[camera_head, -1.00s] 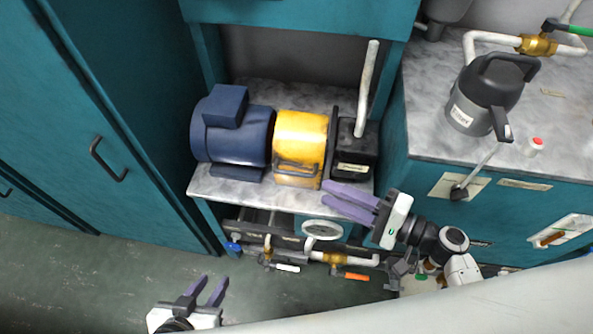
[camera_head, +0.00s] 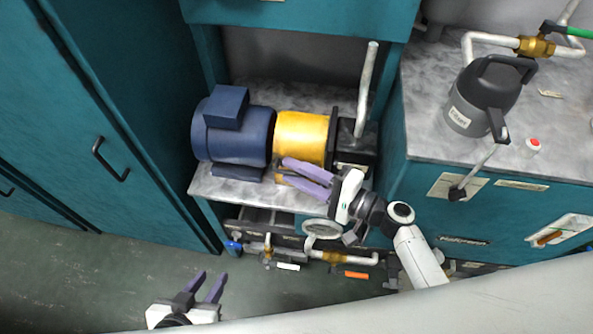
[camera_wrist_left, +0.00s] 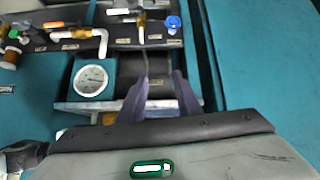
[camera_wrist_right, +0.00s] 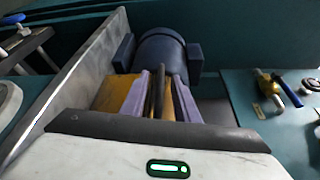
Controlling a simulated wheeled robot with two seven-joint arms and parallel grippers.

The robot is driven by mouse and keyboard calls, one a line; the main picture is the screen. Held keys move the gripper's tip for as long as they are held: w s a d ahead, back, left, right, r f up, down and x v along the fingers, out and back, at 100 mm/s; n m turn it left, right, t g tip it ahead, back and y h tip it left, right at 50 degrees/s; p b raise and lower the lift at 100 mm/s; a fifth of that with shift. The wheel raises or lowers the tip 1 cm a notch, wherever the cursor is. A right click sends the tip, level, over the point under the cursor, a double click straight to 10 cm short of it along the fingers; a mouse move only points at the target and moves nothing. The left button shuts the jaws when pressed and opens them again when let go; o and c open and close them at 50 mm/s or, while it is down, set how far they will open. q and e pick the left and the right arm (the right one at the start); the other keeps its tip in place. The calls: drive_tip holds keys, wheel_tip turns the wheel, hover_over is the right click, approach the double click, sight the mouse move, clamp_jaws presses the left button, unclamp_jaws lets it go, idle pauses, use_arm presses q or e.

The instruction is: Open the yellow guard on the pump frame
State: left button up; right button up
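The yellow guard (camera_head: 300,132) is a rounded cover between the blue motor (camera_head: 238,137) and a black block (camera_head: 355,142), and it looks closed. My right gripper (camera_head: 283,169) is at the guard's front, its purple fingers hiding most of the guard's dark handle. In the right wrist view the handle bar (camera_wrist_right: 158,92) lies between the fingers (camera_wrist_right: 162,78), with a gap showing beside it, so the gripper looks open. Contact cannot be told. My left gripper (camera_head: 210,275) is open and empty, low and left of the frame.
Below the shelf are a round gauge (camera_head: 322,229) and valves with blue and orange handles. A grey jug (camera_head: 487,95) stands on the right counter. The floor at left is clear.

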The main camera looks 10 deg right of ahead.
sight(301, 140)
clamp_jaws()
